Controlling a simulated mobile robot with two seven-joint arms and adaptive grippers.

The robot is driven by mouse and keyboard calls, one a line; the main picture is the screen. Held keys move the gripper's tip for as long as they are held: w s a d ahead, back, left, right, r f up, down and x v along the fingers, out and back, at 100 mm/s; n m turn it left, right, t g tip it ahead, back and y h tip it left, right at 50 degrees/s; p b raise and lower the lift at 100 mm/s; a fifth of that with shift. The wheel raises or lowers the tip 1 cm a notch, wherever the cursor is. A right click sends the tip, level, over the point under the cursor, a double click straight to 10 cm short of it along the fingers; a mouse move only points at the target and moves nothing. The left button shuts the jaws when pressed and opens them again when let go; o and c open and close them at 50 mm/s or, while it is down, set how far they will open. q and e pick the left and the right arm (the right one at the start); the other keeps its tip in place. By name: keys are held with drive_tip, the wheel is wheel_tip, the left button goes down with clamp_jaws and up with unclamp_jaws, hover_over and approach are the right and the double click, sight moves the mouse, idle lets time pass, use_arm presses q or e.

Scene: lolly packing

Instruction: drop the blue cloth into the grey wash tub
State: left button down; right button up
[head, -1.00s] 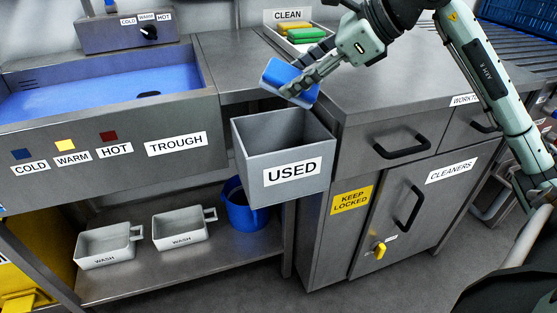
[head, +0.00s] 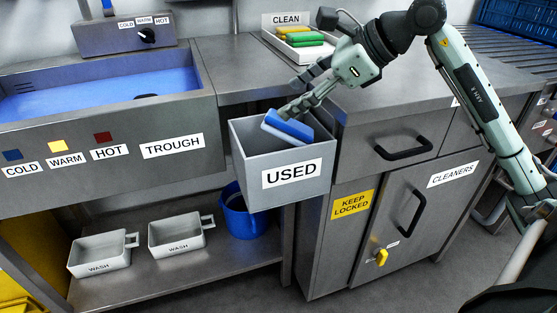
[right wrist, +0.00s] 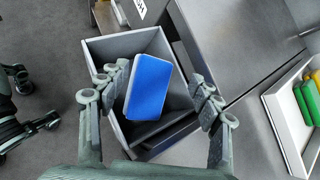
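The blue cloth (head: 287,128), a thick flat pad, is tilted in the mouth of the grey bin labelled USED (head: 272,190). In the right wrist view the cloth (right wrist: 149,87) lies over the bin opening (right wrist: 100,48). My right gripper (head: 300,106) is just above the bin. In the right wrist view its fingers (right wrist: 163,88) are spread, with a clear gap between the cloth and the right finger. My left gripper is not in view.
The trough (head: 105,150) with blue water is at left. A blue bucket (head: 243,222) stands behind and below the bin. A white CLEAN tray (head: 298,47) with green and yellow items sits on the counter. The cabinet (head: 345,250) stands right of the bin.

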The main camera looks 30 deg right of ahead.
drive_tip(key=shift+o, duration=0.7)
drive_tip(key=v, duration=1.2)
